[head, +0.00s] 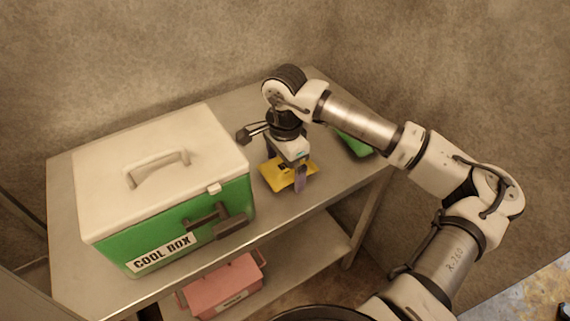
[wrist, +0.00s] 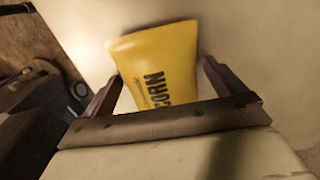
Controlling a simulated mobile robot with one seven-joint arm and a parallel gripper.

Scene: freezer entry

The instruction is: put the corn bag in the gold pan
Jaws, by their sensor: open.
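The corn bag (head: 274,174) is yellow and lies on the metal table to the right of the cool box. In the wrist view the corn bag (wrist: 159,68) shows the dark word CORN and lies between my gripper's two fingers. My gripper (head: 293,180) points down over the bag in the head view and hides part of it. In the wrist view my gripper (wrist: 160,85) is open, with a finger on each side of the bag. I cannot tell whether the fingers touch it. No gold pan can be made out in either view.
A green and white cool box (head: 170,185) with a closed lid fills the table's left part. A green item (head: 355,144) lies behind my arm on the right. A pink box (head: 226,286) stands on the lower shelf. Walls stand close behind the metal table (head: 268,214).

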